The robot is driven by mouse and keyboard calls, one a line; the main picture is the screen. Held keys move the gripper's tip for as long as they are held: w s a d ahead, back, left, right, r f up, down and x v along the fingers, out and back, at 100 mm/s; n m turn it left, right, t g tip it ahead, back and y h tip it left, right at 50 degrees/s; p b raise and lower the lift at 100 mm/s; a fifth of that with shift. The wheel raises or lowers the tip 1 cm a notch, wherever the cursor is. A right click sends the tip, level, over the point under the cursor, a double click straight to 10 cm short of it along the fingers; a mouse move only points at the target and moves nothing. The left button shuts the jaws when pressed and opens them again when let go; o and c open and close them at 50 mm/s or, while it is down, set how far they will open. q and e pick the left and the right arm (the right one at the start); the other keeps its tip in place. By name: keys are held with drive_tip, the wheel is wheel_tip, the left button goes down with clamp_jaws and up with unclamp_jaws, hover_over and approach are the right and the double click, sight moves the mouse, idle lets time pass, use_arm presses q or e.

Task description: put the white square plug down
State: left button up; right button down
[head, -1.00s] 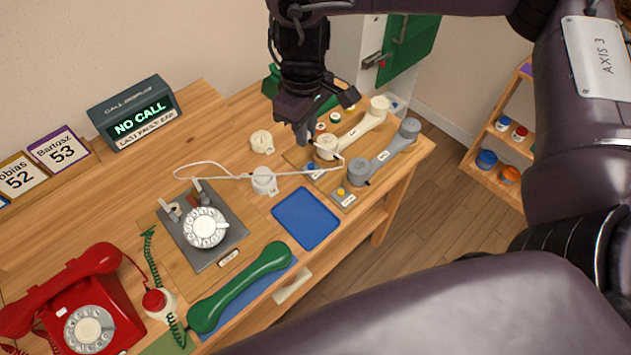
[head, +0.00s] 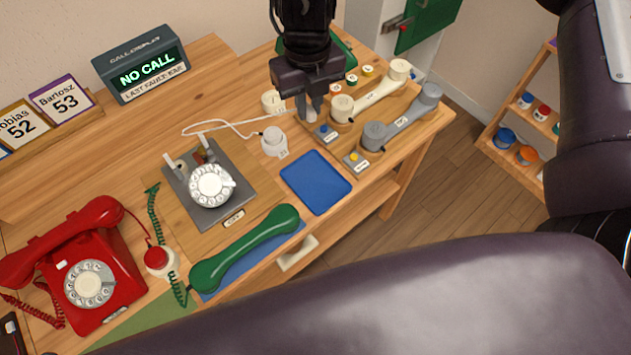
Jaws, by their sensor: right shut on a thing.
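My right gripper (head: 311,110) reaches down from the top, its fingers pointing at the board. It is shut on a small whitish piece, the white square plug (head: 312,115), which is mostly hidden between the fingers. The plug is close to the left end of the board with the handsets; I cannot tell whether it touches the surface. My left gripper is not in view.
Close to the gripper are a cream handset (head: 372,92), a grey handset (head: 403,117), a cream round piece (head: 271,101) and a white round piece (head: 274,142). A blue tray (head: 316,182) lies empty in front. A green handset (head: 245,248) and red phone (head: 90,270) are left.

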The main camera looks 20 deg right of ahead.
drive_tip(key=shift+a+f+n, duration=0.15)
drive_tip(key=shift+a+n, duration=0.05)
drive_tip(key=shift+n, duration=0.9)
drive_tip(key=shift+f+n, duration=0.3)
wheel_tip(320, 180, down, 16)
drive_tip(key=shift+r+b, duration=0.2)
drive_tip(key=shift+b, duration=0.8)
wheel_tip(320, 180, down, 3)
drive_tip(key=shift+f+b, duration=0.15)
drive_tip(key=shift+b, duration=0.3)
drive_tip(key=shift+f, duration=0.3)
